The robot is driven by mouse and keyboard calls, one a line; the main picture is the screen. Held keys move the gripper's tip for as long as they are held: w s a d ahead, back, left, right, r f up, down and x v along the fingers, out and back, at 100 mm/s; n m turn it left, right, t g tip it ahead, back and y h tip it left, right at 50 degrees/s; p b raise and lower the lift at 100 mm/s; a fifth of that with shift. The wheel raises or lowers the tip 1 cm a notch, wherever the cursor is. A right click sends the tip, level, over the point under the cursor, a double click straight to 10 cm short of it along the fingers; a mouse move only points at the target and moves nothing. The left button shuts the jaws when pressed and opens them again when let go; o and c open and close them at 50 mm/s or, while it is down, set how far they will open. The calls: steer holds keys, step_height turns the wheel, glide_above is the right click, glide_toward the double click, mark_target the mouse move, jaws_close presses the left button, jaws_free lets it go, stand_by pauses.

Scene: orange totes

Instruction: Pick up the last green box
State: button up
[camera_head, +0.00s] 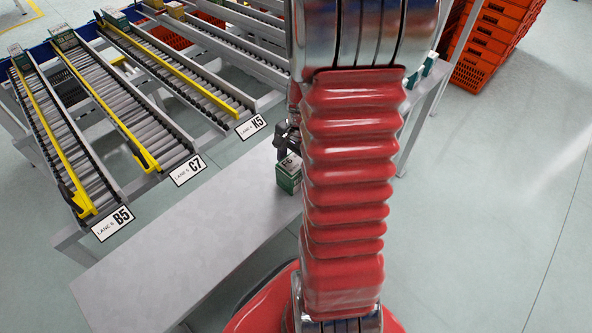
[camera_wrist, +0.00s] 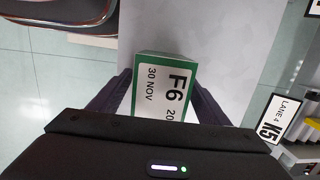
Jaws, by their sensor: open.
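A green box (camera_head: 289,173) with a white top label stands on the grey table (camera_head: 200,235), close to my arm in the head view. In the wrist view the green box (camera_wrist: 163,88) shows its label, reading "F6" and "30 NOV". My gripper (camera_wrist: 160,92) is open, with one dark finger on each side of the box. I cannot tell whether the fingers touch it. In the head view my gripper (camera_head: 283,140) is partly hidden behind my red arm sleeve.
Roller lanes labelled B5 (camera_head: 112,223), C7 (camera_head: 188,170) and K5 (camera_head: 250,127) slope toward the table. Small boxes (camera_head: 63,36) sit at their far ends. Orange totes (camera_head: 490,45) are stacked at the upper right. The table's left part is clear.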

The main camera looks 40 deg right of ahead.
steer(key=shift+c, duration=0.7)
steer(key=c, duration=1.1)
steer(key=shift+r, duration=0.1)
step_height(320, 180, up, 10)
steer(key=shift+r, duration=0.2)
